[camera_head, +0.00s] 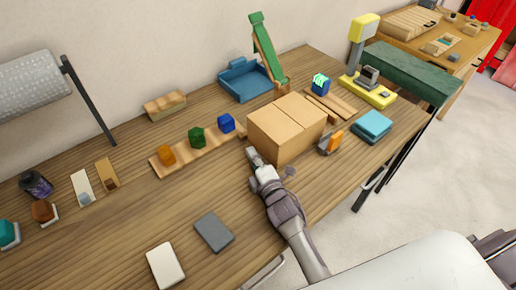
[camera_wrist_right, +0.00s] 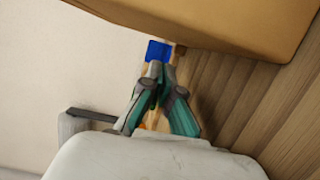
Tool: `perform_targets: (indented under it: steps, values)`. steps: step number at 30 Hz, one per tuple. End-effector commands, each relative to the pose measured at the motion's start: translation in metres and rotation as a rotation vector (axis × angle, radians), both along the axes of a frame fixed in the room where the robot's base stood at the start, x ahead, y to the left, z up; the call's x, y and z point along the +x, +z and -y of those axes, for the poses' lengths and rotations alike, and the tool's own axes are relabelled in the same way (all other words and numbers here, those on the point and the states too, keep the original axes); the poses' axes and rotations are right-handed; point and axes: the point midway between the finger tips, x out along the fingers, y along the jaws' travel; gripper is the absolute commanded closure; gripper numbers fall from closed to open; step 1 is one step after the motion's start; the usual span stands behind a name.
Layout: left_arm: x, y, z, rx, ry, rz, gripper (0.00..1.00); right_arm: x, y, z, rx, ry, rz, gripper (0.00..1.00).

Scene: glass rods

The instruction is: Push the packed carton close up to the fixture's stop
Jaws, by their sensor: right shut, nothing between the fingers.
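The closed brown carton (camera_head: 287,127) stands on the wooden table, right of the middle. It also fills the top of the right wrist view (camera_wrist_right: 225,22). My right gripper (camera_head: 251,156) is shut and empty, low beside the carton's left face. Its fingers (camera_wrist_right: 159,72) show close to the carton in the wrist view; I cannot tell whether they touch it. Low wooden strips (camera_head: 338,103) lie just beyond the carton's right side and may be the fixture; I cannot make out its stop for certain. My left gripper is not in view.
A wooden strip with orange, green and blue blocks (camera_head: 226,123) lies left of the carton. An orange item in a small holder (camera_head: 335,140) and blue pads (camera_head: 372,125) are close on its right. A blue tray (camera_head: 246,80) stands behind. Grey (camera_head: 214,232) and white (camera_head: 165,266) slabs lie in front.

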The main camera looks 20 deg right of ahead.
Motion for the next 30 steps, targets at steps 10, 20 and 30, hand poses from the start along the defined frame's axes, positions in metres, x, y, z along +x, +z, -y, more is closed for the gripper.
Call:
perform_targets:
  steps: [10,20,30]
  values:
    - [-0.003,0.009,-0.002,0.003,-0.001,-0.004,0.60,0.007,0.001,0.020,0.001,0.002,0.003,1.00]
    - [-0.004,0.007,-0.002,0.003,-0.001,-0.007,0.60,0.010,0.001,0.027,-0.002,0.002,0.003,1.00]
    - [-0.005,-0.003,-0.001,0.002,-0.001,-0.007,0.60,0.034,0.000,0.095,-0.005,-0.001,0.003,1.00]
